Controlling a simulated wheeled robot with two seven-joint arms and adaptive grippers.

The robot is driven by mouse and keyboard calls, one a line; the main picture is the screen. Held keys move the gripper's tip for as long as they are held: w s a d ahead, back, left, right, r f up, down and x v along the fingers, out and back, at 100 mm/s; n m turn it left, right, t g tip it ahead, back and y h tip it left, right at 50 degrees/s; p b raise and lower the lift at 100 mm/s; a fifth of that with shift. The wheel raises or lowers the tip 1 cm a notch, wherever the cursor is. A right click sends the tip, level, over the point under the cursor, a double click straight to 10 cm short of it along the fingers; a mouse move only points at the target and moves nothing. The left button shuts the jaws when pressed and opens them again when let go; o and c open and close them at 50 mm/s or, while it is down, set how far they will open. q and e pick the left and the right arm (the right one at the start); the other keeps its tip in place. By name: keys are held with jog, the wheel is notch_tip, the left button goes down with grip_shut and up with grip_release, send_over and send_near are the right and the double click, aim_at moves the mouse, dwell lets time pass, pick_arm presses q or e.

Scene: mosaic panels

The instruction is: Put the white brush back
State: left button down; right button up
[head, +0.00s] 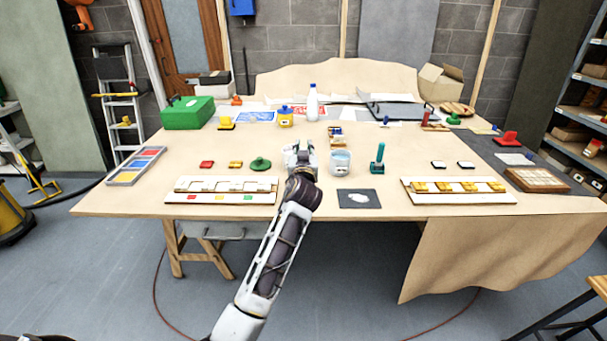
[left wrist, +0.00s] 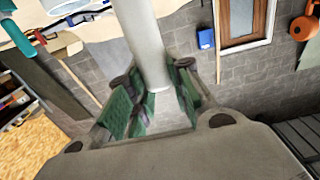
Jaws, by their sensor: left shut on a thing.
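My left gripper (head: 301,150) is over the middle of the table, left of a clear cup (head: 340,163) with a pale blue band. In the left wrist view the green-padded fingers of this gripper (left wrist: 152,80) are shut on a thick white handle (left wrist: 143,38), which I take for the white brush. The handle runs out past the top of that view, so its far end is hidden. In the head view the brush can hardly be told from the gripper. My right gripper is in neither view.
A teal upright tool (head: 377,160) stands right of the cup. A dark square plate (head: 359,199) lies in front of it. White panels with tiles lie at left (head: 220,198) and right (head: 457,198). A green lidded piece (head: 260,164) is left of my gripper.

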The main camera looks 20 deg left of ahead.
pick_arm(q)
jog(key=shift+f, duration=0.9)
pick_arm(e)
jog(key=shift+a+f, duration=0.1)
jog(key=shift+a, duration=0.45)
pick_arm(q)
jog(key=shift+f, duration=0.1)
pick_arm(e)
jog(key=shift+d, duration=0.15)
